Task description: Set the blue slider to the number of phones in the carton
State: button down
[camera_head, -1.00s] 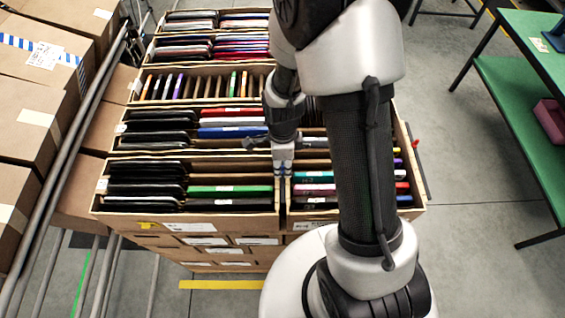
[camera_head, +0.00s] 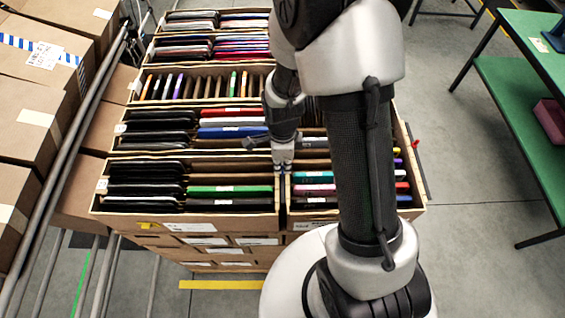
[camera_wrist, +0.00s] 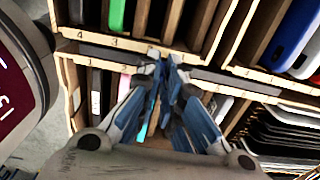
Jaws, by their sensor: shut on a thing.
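My gripper (camera_wrist: 166,62) is shut at the dark rail (camera_wrist: 226,80) that runs along a carton edge in the wrist view. The blue slider is at the fingertips and mostly hidden by them, so I cannot read its number. The digits 4 and 3 show on the edge left of the fingers. In the head view my gripper (camera_head: 283,165) is at the divider between the front cartons. The carton (camera_wrist: 72,90) below the rail holds upright phones, including a pink phone (camera_wrist: 124,86); my fingers hide part of its row. Above the rail stands a green phone (camera_wrist: 117,15) beside brown dividers.
Phones of several colours fill the neighbouring cartons (camera_head: 186,227). Blue phones (camera_wrist: 290,35) stand at the upper right in the wrist view. Brown boxes (camera_head: 40,70) lie behind metal rails at the left. A green table (camera_head: 520,95) stands at the right, with open floor before it.

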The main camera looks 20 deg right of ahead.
jog(key=w, duration=0.2)
jog(key=w+d, duration=0.1)
jog(key=w, duration=0.1)
jog(key=shift+w+d+b, duration=0.1)
jog(key=shift+d+b, duration=0.1)
jog(key=shift+b, duration=0.1)
jog(key=c, duration=1.8)
grip_release()
jog(key=shift+o, duration=0.2)
notch_tip(320, 180, up, 12)
